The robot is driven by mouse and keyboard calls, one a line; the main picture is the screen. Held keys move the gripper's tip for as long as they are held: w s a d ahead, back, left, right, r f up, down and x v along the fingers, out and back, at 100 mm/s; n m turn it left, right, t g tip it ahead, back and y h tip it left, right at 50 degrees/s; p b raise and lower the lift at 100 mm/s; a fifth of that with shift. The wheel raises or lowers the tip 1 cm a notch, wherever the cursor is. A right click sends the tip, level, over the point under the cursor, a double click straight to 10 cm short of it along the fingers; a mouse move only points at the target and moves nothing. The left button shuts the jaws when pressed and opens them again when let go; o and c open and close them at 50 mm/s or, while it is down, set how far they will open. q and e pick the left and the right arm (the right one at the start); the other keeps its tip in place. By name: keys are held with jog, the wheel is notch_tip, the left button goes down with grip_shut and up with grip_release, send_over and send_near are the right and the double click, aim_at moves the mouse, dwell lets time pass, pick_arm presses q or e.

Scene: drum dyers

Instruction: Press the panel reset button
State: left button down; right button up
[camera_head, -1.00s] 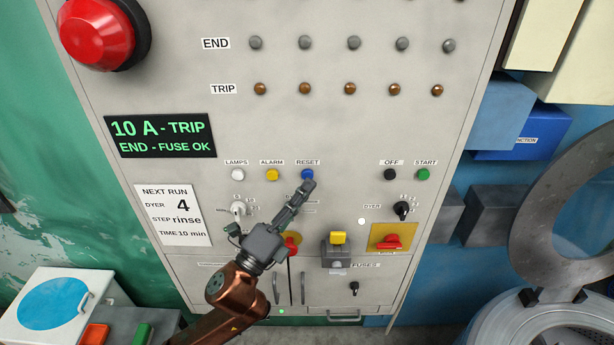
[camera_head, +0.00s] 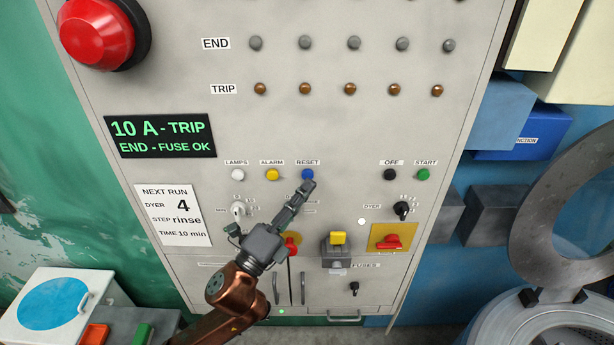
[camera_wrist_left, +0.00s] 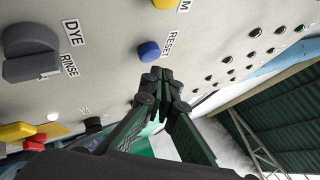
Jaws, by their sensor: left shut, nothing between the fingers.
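The blue reset button (camera_head: 307,174) sits on the grey panel (camera_head: 330,130) under a RESET label, in a row with other buttons. My left gripper (camera_head: 308,185) is shut and empty, its fingertips just below the blue button in the head view. In the left wrist view the blue button (camera_wrist_left: 149,51) shows in full, and the shut fingertips (camera_wrist_left: 160,76) are beside its lower right. I cannot tell for sure whether they touch the button or the panel; the button looks uncovered. My right gripper is not in view.
A yellow alarm button (camera_head: 272,174) and white lamps button (camera_head: 237,174) are left of it; black off (camera_head: 390,174) and green start (camera_head: 424,174) buttons are right. The display (camera_head: 160,136) reads 10 A - TRIP. A rotary knob (camera_head: 238,209) and red switch (camera_head: 389,242) are lower.

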pick_arm(q)
jog(key=shift+w, duration=0.15)
jog(key=shift+w, duration=0.3)
jog(key=shift+w, duration=0.45)
dwell(0.8)
jog(key=shift+s, duration=0.1)
jog(key=shift+s+p, duration=0.4)
jog(key=shift+s, duration=0.4)
jog(key=s+p, duration=0.1)
jog(key=s, duration=0.4)
dwell(0.3)
